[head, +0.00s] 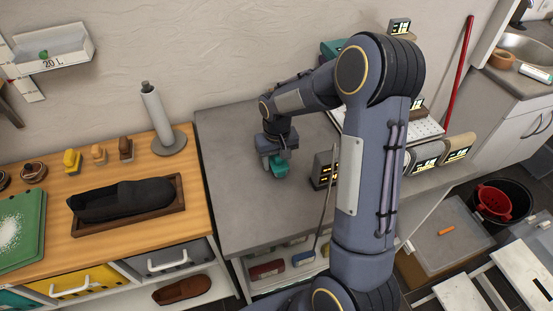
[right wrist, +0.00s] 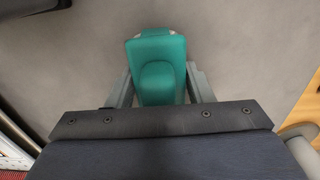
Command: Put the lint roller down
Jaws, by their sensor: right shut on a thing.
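My right gripper (head: 277,158) is low over the grey worktop (head: 235,195), near its back. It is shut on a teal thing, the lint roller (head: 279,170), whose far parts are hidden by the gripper. In the right wrist view the lint roller (right wrist: 158,62) shows as a rounded teal body between the two fingers (right wrist: 159,88), with grey worktop behind it. I cannot tell whether it touches the worktop. My left gripper is not in view.
A dark box with a lit display (head: 322,170) stands right of the gripper. On the wooden counter at left are a grey post (head: 155,112), a dark shoe in a tray (head: 122,198) and several brushes. The worktop's left and front are clear.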

